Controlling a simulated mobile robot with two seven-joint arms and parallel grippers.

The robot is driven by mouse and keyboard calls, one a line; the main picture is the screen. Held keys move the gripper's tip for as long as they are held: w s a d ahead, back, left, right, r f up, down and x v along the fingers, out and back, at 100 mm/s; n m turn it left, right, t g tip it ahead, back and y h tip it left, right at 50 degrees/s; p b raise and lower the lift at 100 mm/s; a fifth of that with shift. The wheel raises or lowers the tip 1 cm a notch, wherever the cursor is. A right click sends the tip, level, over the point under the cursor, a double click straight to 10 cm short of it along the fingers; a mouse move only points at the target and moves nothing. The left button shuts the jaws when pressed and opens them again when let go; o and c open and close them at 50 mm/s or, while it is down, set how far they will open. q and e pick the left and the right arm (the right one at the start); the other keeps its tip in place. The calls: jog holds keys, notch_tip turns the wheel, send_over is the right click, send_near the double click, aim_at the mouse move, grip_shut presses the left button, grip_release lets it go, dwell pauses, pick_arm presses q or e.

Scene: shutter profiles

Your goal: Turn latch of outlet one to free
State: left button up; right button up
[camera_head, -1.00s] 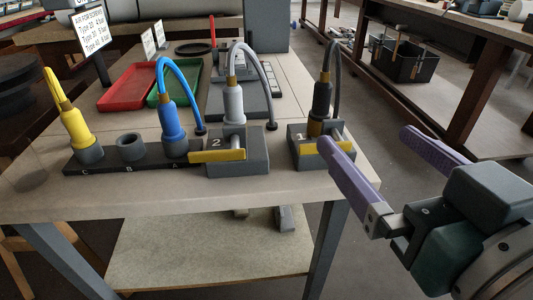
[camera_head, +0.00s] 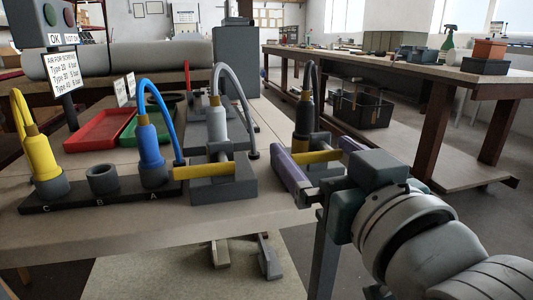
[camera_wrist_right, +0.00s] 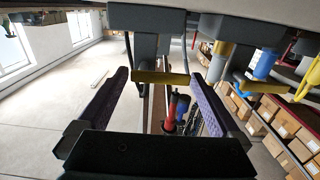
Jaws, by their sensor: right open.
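Outlet one is a grey block (camera_head: 320,138) at the right end of the bench, partly hidden by my right gripper. A dark plug with a dark hose (camera_head: 303,118) stands upright in it. Its yellow latch bar (camera_head: 318,157) lies crosswise at the front. My right gripper (camera_head: 315,150) is open, its purple fingers on either side of the latch. In the right wrist view the yellow latch (camera_wrist_right: 160,77) lies across the gap between the fingertips; I cannot tell whether they touch it. My left gripper is not in view.
Outlet two (camera_head: 224,188) stands left of outlet one, with its own yellow latch (camera_head: 203,172) and a grey plug (camera_head: 216,125). A dark rack (camera_head: 100,192) marked C, B, A holds yellow and blue plugs. Red (camera_head: 97,133) and green trays lie behind.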

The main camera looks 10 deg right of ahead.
jog(key=shift+w, duration=0.25)
